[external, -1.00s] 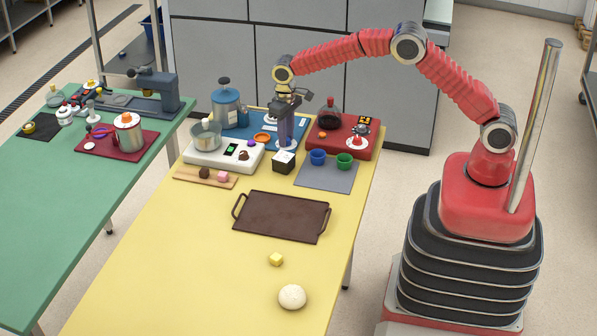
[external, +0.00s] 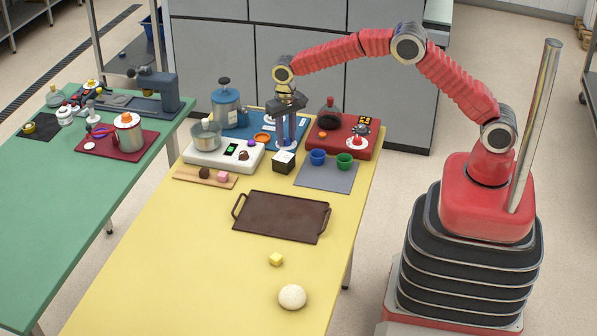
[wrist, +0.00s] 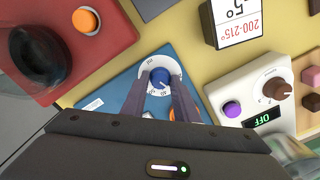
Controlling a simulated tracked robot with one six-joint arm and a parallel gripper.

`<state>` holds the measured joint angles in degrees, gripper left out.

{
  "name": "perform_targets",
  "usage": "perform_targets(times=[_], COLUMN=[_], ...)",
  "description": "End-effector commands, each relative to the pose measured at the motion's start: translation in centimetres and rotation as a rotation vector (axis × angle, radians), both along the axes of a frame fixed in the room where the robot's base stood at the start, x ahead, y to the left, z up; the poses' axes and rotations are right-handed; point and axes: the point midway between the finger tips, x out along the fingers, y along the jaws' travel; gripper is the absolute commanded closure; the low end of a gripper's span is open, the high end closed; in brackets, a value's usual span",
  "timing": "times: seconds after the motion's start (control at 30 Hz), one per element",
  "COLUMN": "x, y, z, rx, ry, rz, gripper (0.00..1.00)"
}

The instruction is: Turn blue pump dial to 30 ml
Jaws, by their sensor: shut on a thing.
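The blue pump dial (wrist: 160,77) is a round blue knob with a white pointer line, set in a white scale ring (wrist: 149,87) on a blue base. The ring's small numbers and the exact setting are hard to read. My gripper (wrist: 161,85) points down over the dial and is shut on it, with one finger on each side. In the external view my gripper (external: 286,138) stands at the front right of the blue base (external: 262,121), and its fingers hide the dial there. The blue pump canister (external: 226,106) stands on the base's left.
A red unit (external: 346,148) with a dark flask sits close on the right. A black-and-white sign cube (external: 284,162) and blue and green cups (external: 318,157) stand close in front.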

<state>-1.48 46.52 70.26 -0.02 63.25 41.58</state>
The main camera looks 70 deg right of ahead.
Motion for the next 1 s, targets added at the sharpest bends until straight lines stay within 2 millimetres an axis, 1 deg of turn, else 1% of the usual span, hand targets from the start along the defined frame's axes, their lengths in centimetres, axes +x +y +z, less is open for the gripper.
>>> perform_targets(times=[0.07, 0.1, 0.33, 0.6, 0.73, 0.87, 1.0], x=[0.1, 0.1, 0.0, 0.0, 0.0, 0.1, 0.1], y=[0.1, 0.1, 0.0, 0.0, 0.0, 0.0, 0.0], z=[0.1, 0.1, 0.0, 0.1, 0.6, 1.9, 4.1], rx=[0.001, 0.001, 0.000, 0.001, 0.000, 0.000, 0.000], ry=[-0.002, -0.002, -0.001, -0.001, -0.001, -0.003, -0.004], rz=[0.001, 0.001, 0.001, 0.002, 0.002, 0.002, 0.002], gripper=[0.95, 0.72, 0.56, 0.55, 0.55, 0.55, 0.55])
